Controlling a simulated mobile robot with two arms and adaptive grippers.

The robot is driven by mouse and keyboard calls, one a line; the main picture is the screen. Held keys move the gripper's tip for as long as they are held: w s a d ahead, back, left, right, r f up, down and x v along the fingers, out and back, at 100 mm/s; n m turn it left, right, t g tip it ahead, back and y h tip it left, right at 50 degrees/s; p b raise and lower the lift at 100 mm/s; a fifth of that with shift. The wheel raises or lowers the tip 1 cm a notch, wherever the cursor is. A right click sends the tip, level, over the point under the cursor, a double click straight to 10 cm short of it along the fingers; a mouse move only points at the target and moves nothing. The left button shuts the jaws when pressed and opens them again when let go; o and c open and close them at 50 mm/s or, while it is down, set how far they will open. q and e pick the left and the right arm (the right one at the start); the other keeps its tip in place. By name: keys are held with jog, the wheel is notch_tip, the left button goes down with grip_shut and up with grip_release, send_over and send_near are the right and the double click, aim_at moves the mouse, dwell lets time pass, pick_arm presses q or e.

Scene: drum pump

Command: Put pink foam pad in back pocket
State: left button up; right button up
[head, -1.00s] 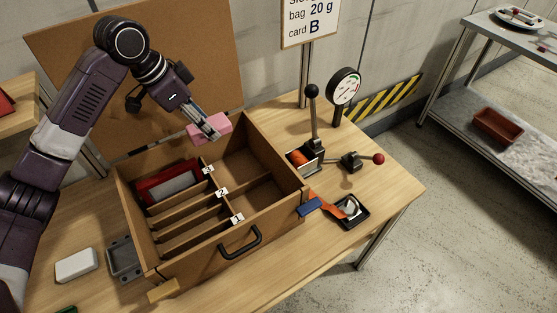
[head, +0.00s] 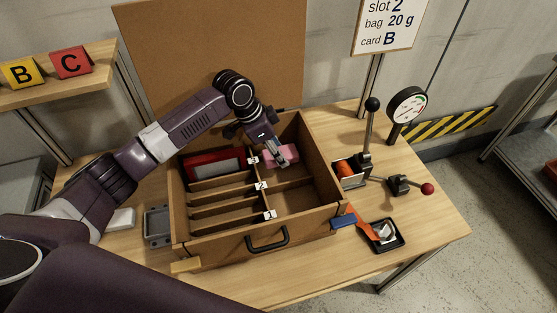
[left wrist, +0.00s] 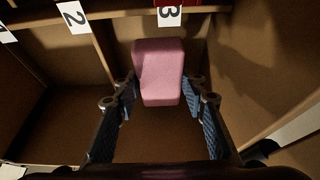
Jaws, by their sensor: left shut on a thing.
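The pink foam pad (head: 270,157) is in my left gripper (head: 284,158), over or just inside the back right pocket (head: 291,135) of the brown wooden box. The left wrist view shows the pad (left wrist: 158,72) between the two blue-padded fingers (left wrist: 160,92), beside the card marked 3. I cannot tell whether the pad touches the pocket floor. The box (head: 215,245) has narrow numbered slots on its left and a divider between the back and front right pockets. My right gripper does not show.
A red item (head: 205,163) lies in the back left slot. A lever (head: 369,130), a gauge (head: 406,104) and a red-knobbed handle (head: 427,188) stand right of the box. A black tray (head: 385,236) lies at front right. The front right pocket is empty.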

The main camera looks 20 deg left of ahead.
aim_at(278, 170)
pick_arm(q)
jog(key=shift+f, duration=2.3)
jog(key=shift+f, duration=0.15)
jog(key=o, duration=0.9)
jog(key=v, duration=1.2)
jog(key=shift+r, duration=0.2)
